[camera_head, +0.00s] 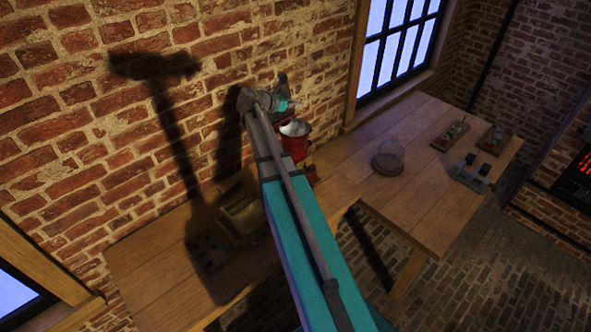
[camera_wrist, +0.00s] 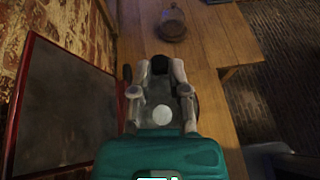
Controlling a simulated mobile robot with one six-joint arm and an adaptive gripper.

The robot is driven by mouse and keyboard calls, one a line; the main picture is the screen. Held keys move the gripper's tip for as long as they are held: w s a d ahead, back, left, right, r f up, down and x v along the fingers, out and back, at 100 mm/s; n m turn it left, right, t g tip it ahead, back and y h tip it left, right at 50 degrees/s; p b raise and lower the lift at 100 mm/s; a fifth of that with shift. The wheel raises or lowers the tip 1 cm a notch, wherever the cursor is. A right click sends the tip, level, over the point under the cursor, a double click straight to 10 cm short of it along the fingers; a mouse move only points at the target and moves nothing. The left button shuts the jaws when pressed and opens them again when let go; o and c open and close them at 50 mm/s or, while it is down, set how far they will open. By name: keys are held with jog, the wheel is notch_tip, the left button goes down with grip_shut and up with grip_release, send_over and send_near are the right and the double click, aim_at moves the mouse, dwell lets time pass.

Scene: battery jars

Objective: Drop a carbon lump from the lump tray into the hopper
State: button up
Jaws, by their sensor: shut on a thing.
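My gripper (camera_wrist: 160,66) is shut on a black carbon lump (camera_wrist: 160,64), held between its fingertips in the wrist view. In the head view my gripper (camera_head: 284,88) is at the end of the raised arm, near the brick wall. A grey metal hopper (camera_head: 295,128) tops a red machine (camera_head: 296,147) just below the gripper in the picture; the arm partly hides the machine. I cannot tell whether the lump is directly over the hopper. A dark tray (camera_head: 207,252), probably the lump tray, lies in shadow on the bench at left.
A wooden box (camera_head: 243,212) stands beside the arm on the bench (camera_head: 150,265). A glass dome (camera_head: 388,157) stands on the right-hand table (camera_head: 420,195). Small trays (camera_head: 450,136) and a rack of jars (camera_head: 470,172) lie further right. A red-framed dark panel (camera_wrist: 65,110) is close at left in the wrist view.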

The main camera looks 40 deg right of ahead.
jog(key=shift+f+b, duration=1.35)
jog(key=shift+f, duration=0.3)
jog(key=o, duration=0.8)
jog(key=shift+r, duration=0.2)
